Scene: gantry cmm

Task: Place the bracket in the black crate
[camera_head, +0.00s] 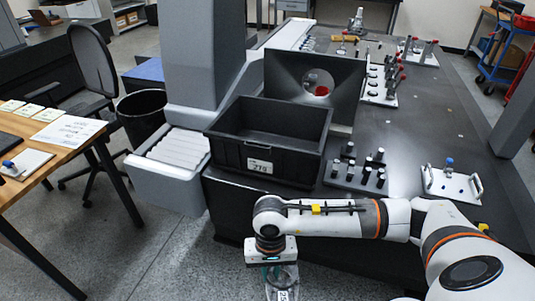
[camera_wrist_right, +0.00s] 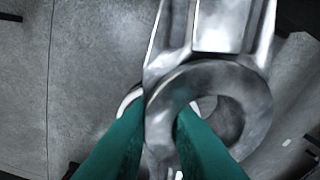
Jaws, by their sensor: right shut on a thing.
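The black crate (camera_head: 268,139) stands upright and looks empty on the dark table's near left corner, with a white label on its front. My right gripper (camera_head: 280,262) hangs in front of the table, below and nearer than the crate. It is shut on the shiny metal bracket (camera_head: 283,280), which hangs below it over the floor. In the right wrist view the bracket (camera_wrist_right: 255,95) shows a ring-shaped end, and the green fingers (camera_wrist_right: 160,118) grip at that ring. The bracket's lower part is cut off by the head view's bottom edge. My left gripper is not in view.
A large grey plate with a round hole (camera_head: 285,75) stands right behind the crate. A fixture block with black posts (camera_head: 358,174) and a white plate with handles (camera_head: 450,185) sit to the crate's right. A grey column (camera_head: 203,50) rises at the crate's back left.

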